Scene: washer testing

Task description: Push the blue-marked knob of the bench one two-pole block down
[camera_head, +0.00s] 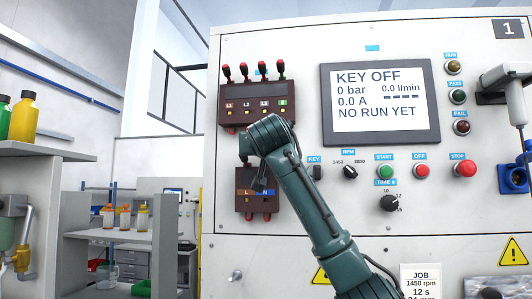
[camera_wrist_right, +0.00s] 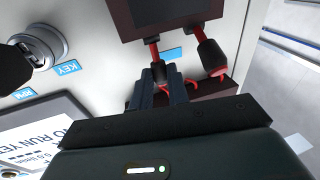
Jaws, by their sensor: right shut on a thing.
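The two-pole block (camera_head: 243,203) is a dark brown box on the bench one panel, with an L mark and a blue-marked N on its front. My right arm covers its upper part and its knobs in the head view. In the right wrist view, which is turned over, the block (camera_wrist_right: 160,14) is at the top with two black-capped knobs on red stems. My right gripper (camera_wrist_right: 162,88) is shut on the blue-marked knob (camera_wrist_right: 158,70), the one nearer the key switch. The other knob (camera_wrist_right: 209,56) is free beside it. My left gripper is not in view.
The four-pole block (camera_head: 236,105) with several red-tipped levers sits just above. Its red leads (camera_wrist_right: 190,84) are close to my fingers. The key switch (camera_wrist_right: 40,45) is to one side. The display (camera_head: 380,125) reads KEY OFF. Bottles stand on shelves at left.

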